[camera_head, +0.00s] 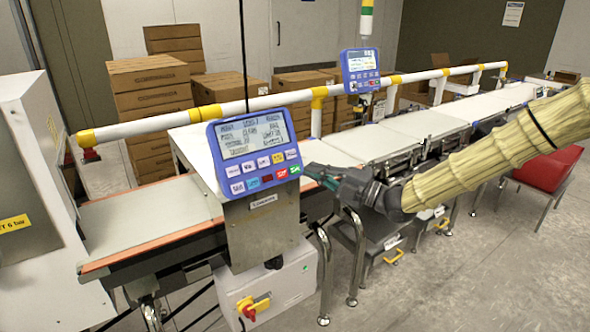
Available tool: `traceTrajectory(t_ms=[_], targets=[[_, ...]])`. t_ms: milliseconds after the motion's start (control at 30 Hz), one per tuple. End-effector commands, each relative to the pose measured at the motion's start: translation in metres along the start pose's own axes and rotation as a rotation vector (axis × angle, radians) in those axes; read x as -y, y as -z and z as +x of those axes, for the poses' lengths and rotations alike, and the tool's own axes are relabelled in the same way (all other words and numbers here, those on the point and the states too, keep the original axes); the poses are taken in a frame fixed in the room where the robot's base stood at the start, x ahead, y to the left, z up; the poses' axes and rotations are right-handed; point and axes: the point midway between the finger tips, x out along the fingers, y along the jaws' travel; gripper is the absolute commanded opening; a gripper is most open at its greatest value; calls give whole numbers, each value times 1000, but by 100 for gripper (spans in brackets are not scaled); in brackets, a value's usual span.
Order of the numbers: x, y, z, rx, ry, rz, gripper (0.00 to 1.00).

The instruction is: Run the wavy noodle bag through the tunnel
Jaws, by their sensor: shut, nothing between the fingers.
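No noodle bag shows in this view. The grey housing (262,225) with a blue control panel (256,150) stands over the belt at left centre; it appears to be the tunnel, and its opening and inside are hidden from here. The panel has a lit screen and two rows of coloured buttons, with a green one (295,170) at its lower right. My gripper (312,172) is shut and empty, its tips just right of the panel's lower right corner. I cannot tell whether they touch it.
A bare belt (150,215) lies left of the housing, and pale belt sections (385,143) run away to the right. A white and yellow rail (270,100) runs behind them. Cardboard boxes (150,90) stand at the back.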

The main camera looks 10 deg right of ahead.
Motion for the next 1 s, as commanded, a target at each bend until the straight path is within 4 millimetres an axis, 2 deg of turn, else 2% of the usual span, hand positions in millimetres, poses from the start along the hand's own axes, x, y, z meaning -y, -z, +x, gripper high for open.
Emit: traceTrajectory(t_ms=[533, 1000], targets=[[-22, 20, -28, 0, 0, -1, 0], [-23, 23, -32, 0, 0, 0, 0]])
